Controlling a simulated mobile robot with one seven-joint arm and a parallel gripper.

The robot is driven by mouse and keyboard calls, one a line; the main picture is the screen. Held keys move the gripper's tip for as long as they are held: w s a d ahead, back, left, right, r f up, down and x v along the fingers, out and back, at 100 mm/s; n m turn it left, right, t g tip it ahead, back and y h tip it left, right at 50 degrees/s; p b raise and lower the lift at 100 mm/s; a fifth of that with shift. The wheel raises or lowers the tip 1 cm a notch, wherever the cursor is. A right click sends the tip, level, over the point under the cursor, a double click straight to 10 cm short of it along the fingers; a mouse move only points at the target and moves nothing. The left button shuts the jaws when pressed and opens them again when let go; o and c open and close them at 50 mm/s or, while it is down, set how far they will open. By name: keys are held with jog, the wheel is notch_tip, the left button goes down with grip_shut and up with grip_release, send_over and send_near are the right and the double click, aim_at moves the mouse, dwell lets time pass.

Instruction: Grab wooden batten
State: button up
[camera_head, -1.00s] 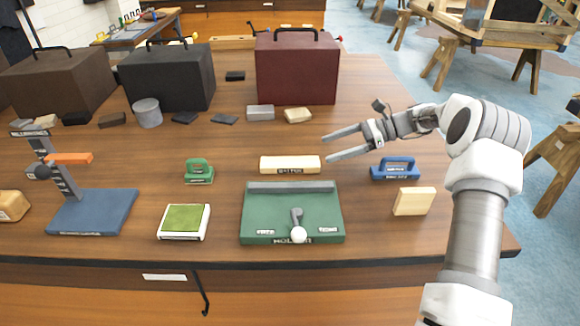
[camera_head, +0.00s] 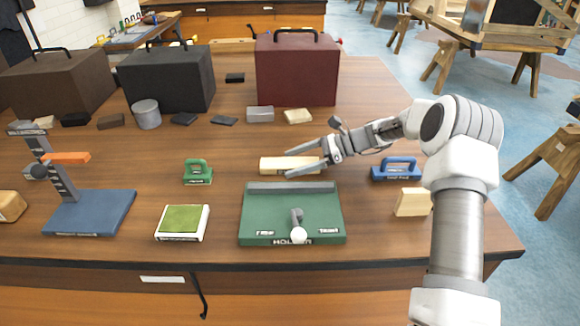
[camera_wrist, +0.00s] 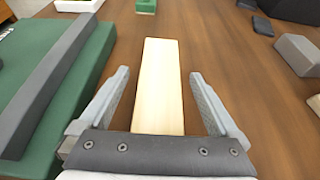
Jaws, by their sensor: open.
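The wooden batten (camera_head: 277,165) is a pale, short bar lying on the table just behind the green holder (camera_head: 256,222). In the wrist view the batten (camera_wrist: 159,84) runs lengthwise away from me between the two fingers. My gripper (camera_head: 290,161) is open, with one finger on the far side and one on the near side of the batten's right part. In the wrist view my gripper (camera_wrist: 160,82) shows a gap between each finger and the batten. The batten's right end is partly hidden by my gripper.
The green holder's dark ridge (camera_wrist: 45,85) lies close to my left finger in the wrist view. A blue-handled block (camera_head: 396,170) and a pale wood block (camera_head: 412,202) are on the right. A green-handled block (camera_head: 198,173) stands left of the batten. Cases stand behind.

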jog(key=c, duration=1.5)
jog(key=shift+c, duration=0.2)
jog(key=shift+r, duration=0.15)
